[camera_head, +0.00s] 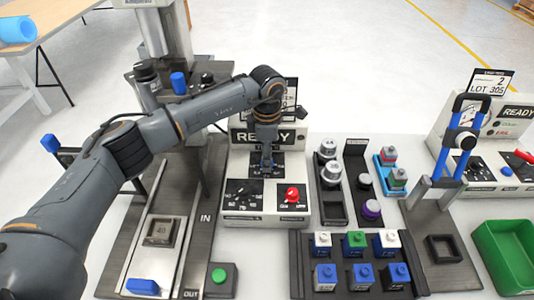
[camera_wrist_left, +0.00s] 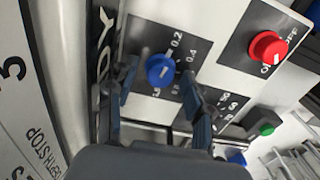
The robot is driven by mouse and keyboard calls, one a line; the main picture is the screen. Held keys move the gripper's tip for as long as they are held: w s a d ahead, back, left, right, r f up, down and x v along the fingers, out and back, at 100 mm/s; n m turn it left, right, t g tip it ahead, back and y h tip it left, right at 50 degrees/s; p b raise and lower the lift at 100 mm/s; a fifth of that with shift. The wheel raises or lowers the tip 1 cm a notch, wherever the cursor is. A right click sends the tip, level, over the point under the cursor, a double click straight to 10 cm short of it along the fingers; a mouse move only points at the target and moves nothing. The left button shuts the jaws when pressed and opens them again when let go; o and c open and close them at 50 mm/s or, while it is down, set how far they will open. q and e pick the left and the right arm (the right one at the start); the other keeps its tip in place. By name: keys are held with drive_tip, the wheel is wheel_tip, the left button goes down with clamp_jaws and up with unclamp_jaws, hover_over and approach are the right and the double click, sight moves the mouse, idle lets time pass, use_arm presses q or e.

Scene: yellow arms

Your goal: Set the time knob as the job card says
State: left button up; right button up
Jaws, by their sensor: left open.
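My left gripper (camera_head: 267,166) points down over the control box (camera_head: 262,212) below its READY display. In the left wrist view its open fingers (camera_wrist_left: 160,92) stand on either side of a blue knob (camera_wrist_left: 161,70). I cannot tell whether they touch it. The dial around this knob shows 0.2 and 0.4; its other marks are partly hidden. A second dial (camera_head: 242,193) with a dark knob sits lower left on the box. The right gripper is not in view.
A red ON/OFF switch (camera_head: 291,195) is close to the right of the dials. A green button (camera_head: 219,275) stands in front. Racks of weights and blue, green and white blocks (camera_head: 355,242) lie right, then a green bin (camera_head: 505,255). A press column (camera_head: 178,60) rises behind my arm.

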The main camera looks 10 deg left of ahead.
use_arm(q)
clamp_jaws()
